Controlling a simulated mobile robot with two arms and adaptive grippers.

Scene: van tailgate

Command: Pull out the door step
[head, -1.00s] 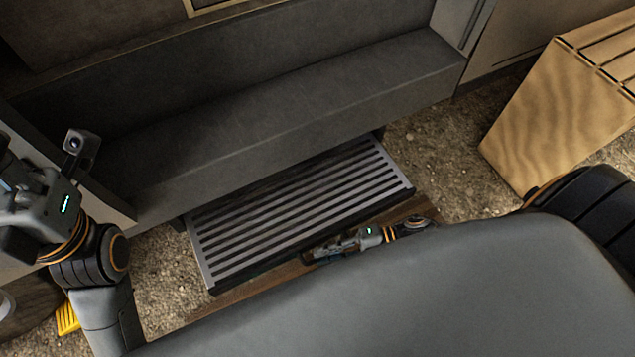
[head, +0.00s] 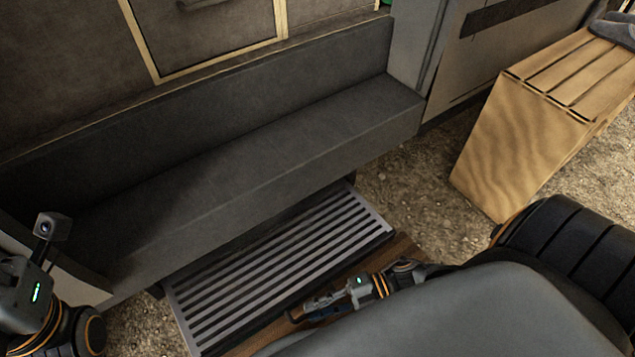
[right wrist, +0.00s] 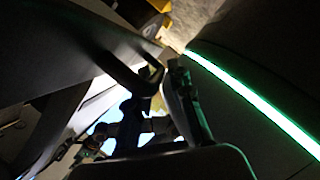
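The door step (head: 280,265) is a grey slatted tread with a dark front edge, low under the van's sill in the head view. It juts out from beneath the sill, above the gravel. My right gripper (head: 308,307) is at the step's front edge, right of its middle. Its fingers are small and dark there, and I cannot tell whether they grip the edge.
The dark grey sill (head: 230,165) runs above the step, with a door panel (head: 205,40) behind it. A slatted wooden crate (head: 520,140) stands on gravel at the right. A brown wooden board (head: 395,255) lies by the step's front. Gravel (head: 420,190) is open between step and crate.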

